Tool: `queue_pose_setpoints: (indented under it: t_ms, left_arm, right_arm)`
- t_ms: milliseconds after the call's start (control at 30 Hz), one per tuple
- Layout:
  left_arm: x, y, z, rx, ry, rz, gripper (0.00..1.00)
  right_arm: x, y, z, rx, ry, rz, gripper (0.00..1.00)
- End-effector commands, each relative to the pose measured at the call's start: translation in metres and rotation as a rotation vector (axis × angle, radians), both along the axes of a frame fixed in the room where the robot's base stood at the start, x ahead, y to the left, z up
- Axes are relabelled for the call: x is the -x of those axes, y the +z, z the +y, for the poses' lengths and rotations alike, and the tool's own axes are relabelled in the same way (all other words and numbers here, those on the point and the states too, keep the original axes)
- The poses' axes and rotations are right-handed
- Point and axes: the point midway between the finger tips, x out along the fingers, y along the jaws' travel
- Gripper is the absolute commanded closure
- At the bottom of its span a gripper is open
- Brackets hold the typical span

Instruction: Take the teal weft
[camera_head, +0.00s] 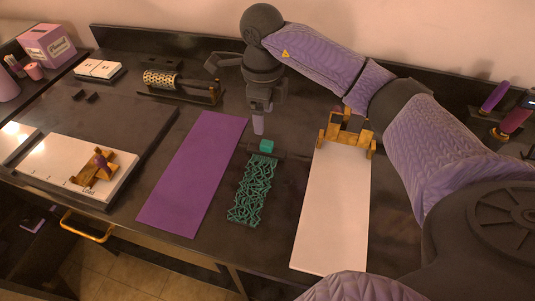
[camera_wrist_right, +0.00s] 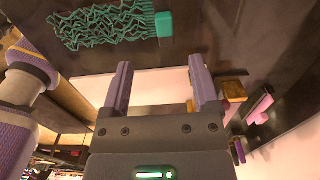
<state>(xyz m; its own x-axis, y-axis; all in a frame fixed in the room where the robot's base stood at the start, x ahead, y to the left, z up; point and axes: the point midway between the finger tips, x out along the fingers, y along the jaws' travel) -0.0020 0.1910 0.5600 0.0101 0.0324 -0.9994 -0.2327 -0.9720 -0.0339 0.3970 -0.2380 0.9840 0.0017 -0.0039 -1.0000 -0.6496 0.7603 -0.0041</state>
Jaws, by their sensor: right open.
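The teal weft (camera_head: 250,193) lies on the dark counter as a zigzag mesh, with a teal block (camera_head: 266,146) at its far end. It lies between a purple panel and a white panel. In the right wrist view the weft (camera_wrist_right: 105,27) and its block (camera_wrist_right: 164,24) show beyond the fingertips. My right gripper (camera_head: 258,126) hangs above the counter near the block, pointing down. Its two fingers are apart and empty in the right wrist view (camera_wrist_right: 158,65). My left gripper is not in view.
The purple panel (camera_head: 195,172) lies left of the weft. The white panel (camera_head: 332,210) with a gold bracket (camera_head: 346,134) lies right. A perforated gold roller (camera_head: 162,79) stands at the back left. A white board with a gold fixture (camera_head: 95,169) lies at the left.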

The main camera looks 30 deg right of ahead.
Motion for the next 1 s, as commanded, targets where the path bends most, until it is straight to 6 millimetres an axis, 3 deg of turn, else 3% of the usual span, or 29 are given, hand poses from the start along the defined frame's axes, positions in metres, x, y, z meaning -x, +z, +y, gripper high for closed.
queue_pose_setpoints:
  t_ms: [500, 700, 1000]
  left_arm:
    - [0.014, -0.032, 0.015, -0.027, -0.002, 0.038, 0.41]
    - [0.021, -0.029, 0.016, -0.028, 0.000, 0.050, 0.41]
    - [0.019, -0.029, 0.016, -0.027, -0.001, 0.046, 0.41]
  right_arm:
    - [-0.006, -0.096, -0.005, -0.005, -0.001, 0.004, 0.22]
    - [-0.006, -0.095, -0.005, -0.004, 0.000, 0.001, 0.22]
    - [-0.006, -0.095, -0.005, -0.004, 0.000, 0.001, 0.86]
